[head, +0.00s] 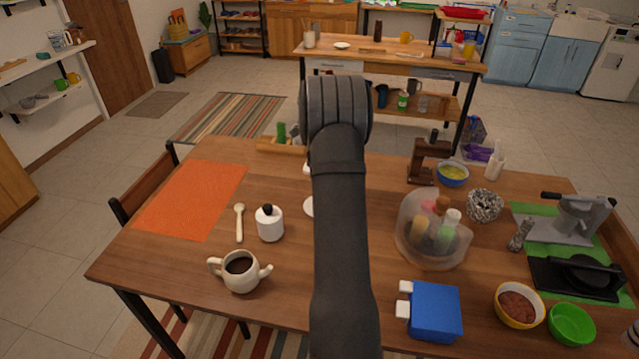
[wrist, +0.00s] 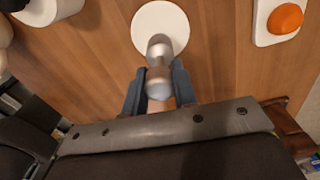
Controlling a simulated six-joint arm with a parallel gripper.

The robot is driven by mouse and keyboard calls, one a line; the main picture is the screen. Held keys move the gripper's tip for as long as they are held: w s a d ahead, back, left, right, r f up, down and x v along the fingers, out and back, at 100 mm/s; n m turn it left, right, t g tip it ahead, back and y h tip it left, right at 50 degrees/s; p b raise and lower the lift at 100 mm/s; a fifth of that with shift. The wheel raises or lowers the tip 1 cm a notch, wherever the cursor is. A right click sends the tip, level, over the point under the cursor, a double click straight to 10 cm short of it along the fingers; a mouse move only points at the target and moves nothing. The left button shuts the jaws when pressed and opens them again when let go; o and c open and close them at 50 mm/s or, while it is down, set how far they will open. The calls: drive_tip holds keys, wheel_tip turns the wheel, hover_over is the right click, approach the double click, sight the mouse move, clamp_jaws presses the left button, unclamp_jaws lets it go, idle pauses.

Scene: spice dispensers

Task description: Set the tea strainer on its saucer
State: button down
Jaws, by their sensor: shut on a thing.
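The tea strainer (wrist: 159,50), a silvery metal thing with a rounded end, is between my gripper's fingers (wrist: 159,86) in the wrist view. My gripper is shut on its pale lower part. The strainer's rounded end overlaps the near part of the round white saucer (wrist: 152,18); I cannot tell whether they touch. In the head view only the saucer's left edge (head: 308,207) shows beside my arm. My arm hides the gripper and strainer there.
A white jar with a black knob (head: 270,224) stands left of the saucer. A teapot of dark liquid (head: 240,270) is nearer the front. In the wrist view an orange thing on a white base (wrist: 286,18) lies right. A clear bowl of bottles (head: 432,230) stands right of my arm.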

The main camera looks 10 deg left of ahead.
drive_tip(key=shift+a+f, duration=0.15)
drive_tip(key=shift+f, duration=1.9)
drive_tip(key=shift+f, duration=0.2)
drive_tip(key=c, duration=1.2)
unclamp_jaws()
drive_tip(key=shift+o, duration=0.2)
wheel_tip(320, 180, up, 12)
drive_tip(key=shift+r, duration=0.2)
